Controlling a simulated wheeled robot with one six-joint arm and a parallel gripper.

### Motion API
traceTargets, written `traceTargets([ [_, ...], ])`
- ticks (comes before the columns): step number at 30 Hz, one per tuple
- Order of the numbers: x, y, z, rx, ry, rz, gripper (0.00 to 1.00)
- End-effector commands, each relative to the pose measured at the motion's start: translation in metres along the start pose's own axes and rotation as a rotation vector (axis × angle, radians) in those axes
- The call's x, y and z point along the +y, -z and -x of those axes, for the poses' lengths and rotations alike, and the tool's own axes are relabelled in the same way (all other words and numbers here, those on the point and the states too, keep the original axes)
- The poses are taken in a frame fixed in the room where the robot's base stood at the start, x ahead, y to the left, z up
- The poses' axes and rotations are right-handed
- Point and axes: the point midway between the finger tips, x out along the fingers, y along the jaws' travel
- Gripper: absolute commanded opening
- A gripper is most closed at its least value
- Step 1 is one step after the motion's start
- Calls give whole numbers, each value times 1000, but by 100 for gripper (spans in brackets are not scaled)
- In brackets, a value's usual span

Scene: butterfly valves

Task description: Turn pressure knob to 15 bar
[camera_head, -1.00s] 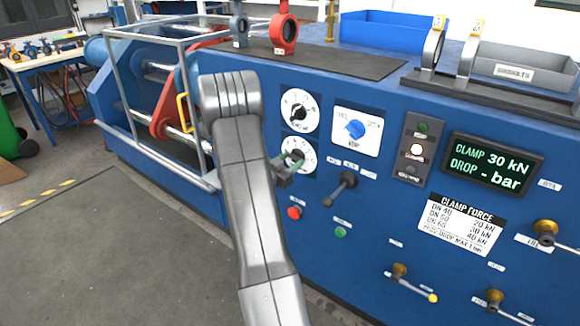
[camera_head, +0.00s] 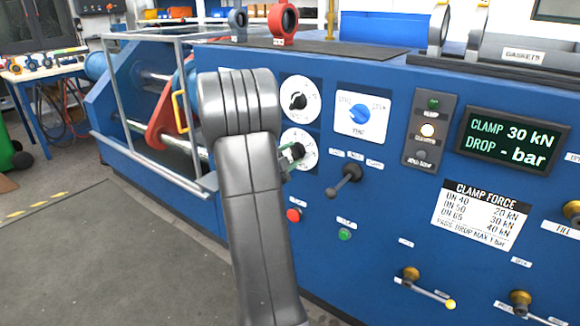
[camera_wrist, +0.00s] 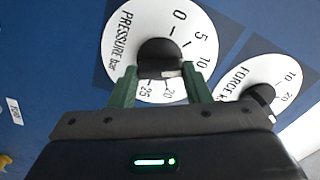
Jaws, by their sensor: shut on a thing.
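The pressure dial (camera_wrist: 122,50) is a white disc with a black knob (camera_wrist: 158,52) at its middle, large in the wrist view. The numbers 0, 5, 10, 20 and 25 show; the 15 is hidden by my right finger. A pale mark on the knob faces the side between 10 and 20; its exact reading is unclear. My gripper (camera_wrist: 162,88) has its two green fingers on either side of the knob, shut on it. In the head view the gripper (camera_head: 287,158) is at the lower white dial (camera_head: 309,150), partly hidden by my arm.
The force dial (camera_wrist: 240,82) with its own black knob is close to the right in the wrist view. In the head view, a blue knob (camera_head: 360,113), a black lever (camera_head: 344,180) and red (camera_head: 293,215) and green (camera_head: 345,234) buttons are nearby. The display (camera_head: 511,141) reads clamp 30 kN, drop - bar.

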Motion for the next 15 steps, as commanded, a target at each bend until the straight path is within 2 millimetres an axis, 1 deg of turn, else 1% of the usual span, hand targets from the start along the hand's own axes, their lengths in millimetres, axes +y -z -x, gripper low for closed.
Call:
traceTargets([
  [1, 6, -2, 0, 1, 0, -48, 21],
  [15, 6, -2, 0, 1, 0, -481, 21],
])
